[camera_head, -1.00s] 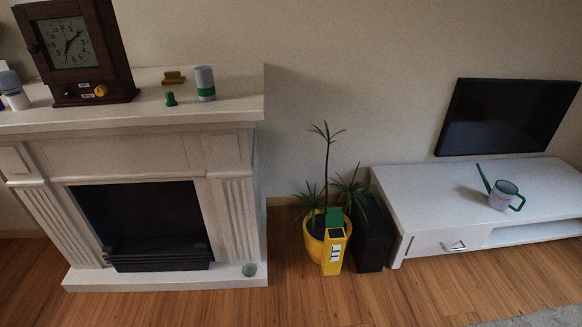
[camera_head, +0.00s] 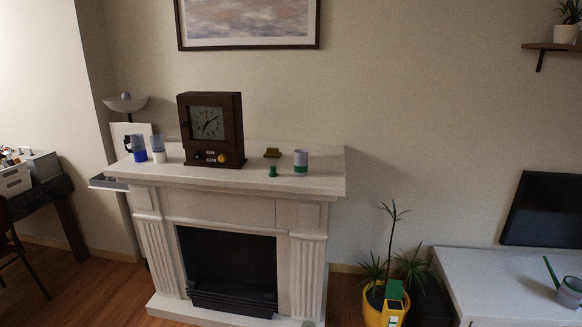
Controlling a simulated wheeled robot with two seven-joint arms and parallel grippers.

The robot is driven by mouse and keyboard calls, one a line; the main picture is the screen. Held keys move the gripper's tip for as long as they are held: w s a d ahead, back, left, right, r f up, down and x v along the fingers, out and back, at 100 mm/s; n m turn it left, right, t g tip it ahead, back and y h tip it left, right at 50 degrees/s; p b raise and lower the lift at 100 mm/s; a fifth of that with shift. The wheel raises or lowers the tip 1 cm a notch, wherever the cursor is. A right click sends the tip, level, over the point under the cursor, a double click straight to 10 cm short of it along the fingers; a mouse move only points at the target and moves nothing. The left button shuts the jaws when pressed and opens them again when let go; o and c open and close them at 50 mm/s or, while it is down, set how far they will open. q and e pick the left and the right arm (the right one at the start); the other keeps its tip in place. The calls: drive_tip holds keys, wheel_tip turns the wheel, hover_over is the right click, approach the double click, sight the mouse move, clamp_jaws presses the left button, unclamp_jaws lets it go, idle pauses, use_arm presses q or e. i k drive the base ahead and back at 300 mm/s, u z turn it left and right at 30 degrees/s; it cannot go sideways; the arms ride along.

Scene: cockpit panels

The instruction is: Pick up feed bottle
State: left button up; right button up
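No object is clearly labelled as a feed bottle. A grey cylindrical container with a green band (camera_head: 301,162) stands upright near the right end of the white mantelpiece. A small green piece (camera_head: 273,171) stands just left of it. A container with a blue lower part (camera_head: 140,150) and a container with a white lower part (camera_head: 158,151) stand side by side at the left of the mantel. Neither of my grippers is in view.
A dark wooden clock (camera_head: 211,129) stands on the white fireplace (camera_head: 260,205). A yellow object (camera_head: 272,153) lies behind the green piece. A potted plant (camera_head: 374,312) stands right of the fireplace. A watering can (camera_head: 568,292) sits on the low white cabinet (camera_head: 490,275).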

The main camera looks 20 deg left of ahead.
sight(301, 155)
drive_tip(key=u, duration=0.8)
drive_tip(key=i, duration=0.75)
drive_tip(key=u, duration=1.1)
drive_tip(key=i, duration=1.2)
drive_tip(key=z, duration=0.2)
